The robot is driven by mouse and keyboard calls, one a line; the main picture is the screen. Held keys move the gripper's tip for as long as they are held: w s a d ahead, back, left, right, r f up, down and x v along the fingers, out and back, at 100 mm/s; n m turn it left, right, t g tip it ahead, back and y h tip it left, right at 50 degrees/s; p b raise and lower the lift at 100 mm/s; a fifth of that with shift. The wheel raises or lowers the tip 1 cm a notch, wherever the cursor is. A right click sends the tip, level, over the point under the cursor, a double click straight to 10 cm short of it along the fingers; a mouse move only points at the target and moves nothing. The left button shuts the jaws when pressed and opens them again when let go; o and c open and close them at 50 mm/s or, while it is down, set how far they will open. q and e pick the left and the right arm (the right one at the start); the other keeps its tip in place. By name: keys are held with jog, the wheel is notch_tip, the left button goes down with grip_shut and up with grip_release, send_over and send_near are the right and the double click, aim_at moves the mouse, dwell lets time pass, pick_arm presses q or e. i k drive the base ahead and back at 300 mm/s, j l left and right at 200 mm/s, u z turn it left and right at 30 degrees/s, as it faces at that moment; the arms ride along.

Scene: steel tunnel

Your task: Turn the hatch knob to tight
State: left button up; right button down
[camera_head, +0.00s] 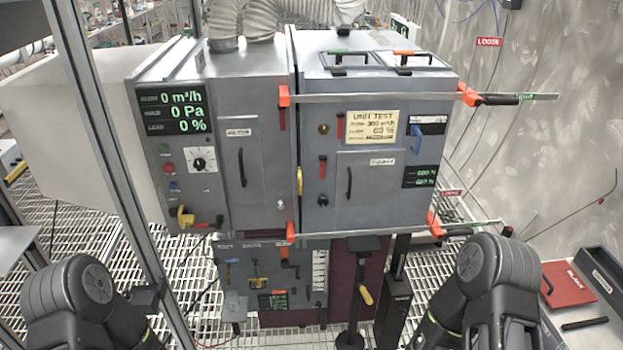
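A grey steel cabinet (370,130) stands in the middle of the head view, with closed hatch doors. Two orange knobs with dark handles sit at its right edge, on the ends of metal bars. The upper knob (468,95) has its handle pointing right, towards a green label (523,97); a red LOOSE label (488,42) is above it. The lower knob (434,224) also has its handle pointing right, with a red label (450,193) above. I cannot tell which is the hatch knob. Parts of both my arms show at the bottom corners; neither gripper is visible.
A display panel (175,108) reads 0 m³/h, 0 Pa and 0 %. A black post (393,300) stands below the cabinet. A red case (567,285) and a dark tray (600,270) lie at right. A metal upright (110,150) crosses the left side.

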aim_at(322, 201)
jog(key=i+l+z, duration=0.15)
jog(key=l, duration=0.3)
jog(key=i+l+z, duration=0.15)
jog(key=l, duration=0.3)
jog(key=i+l+z, duration=0.2)
jog(key=l, duration=0.2)
jog(key=i+l+z, duration=0.15)
jog(key=i+l, duration=0.15)
